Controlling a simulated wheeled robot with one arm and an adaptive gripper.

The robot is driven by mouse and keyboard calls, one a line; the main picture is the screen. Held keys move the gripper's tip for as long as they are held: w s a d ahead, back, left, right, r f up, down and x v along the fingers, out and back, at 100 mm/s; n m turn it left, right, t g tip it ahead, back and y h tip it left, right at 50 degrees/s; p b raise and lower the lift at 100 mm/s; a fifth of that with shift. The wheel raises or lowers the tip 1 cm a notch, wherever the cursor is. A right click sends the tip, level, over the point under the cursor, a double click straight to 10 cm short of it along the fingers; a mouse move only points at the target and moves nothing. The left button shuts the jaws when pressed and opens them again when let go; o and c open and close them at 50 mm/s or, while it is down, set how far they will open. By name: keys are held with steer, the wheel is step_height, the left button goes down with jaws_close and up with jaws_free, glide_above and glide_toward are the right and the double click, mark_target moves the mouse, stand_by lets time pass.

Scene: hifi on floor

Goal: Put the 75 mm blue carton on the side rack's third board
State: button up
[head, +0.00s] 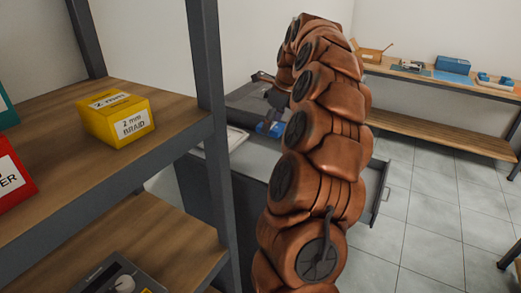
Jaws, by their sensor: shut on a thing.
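A small blue carton (270,128) shows in the head view at the open grey drawer, left of my arm. My gripper (276,112), small and dark, is right above it and shut on it. My arm hides part of both, and the carton's label and size cannot be read. The rack (215,110) with dark posts and wooden boards stands close at the left. An upper board (60,185) and a lower board (165,240) show; which one is the third cannot be told.
A yellow "2 mm BRAID" carton (115,118), a red carton (12,172) and a teal carton (5,108) are on the upper board. A dark device (115,278) is on the lower board. A bench (440,125) with a blue box (452,64) stands at the back right.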

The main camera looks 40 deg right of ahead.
mark_target(268, 157)
step_height(268, 157, down, 9)
steer(key=p, duration=0.2)
steer(key=shift+s+p, duration=0.1)
steer(key=shift+p, duration=0.3)
steer(key=shift+f, duration=0.4)
steer(key=shift+f, duration=0.15)
steer(key=o, duration=1)
steer(key=shift+c, duration=0.2)
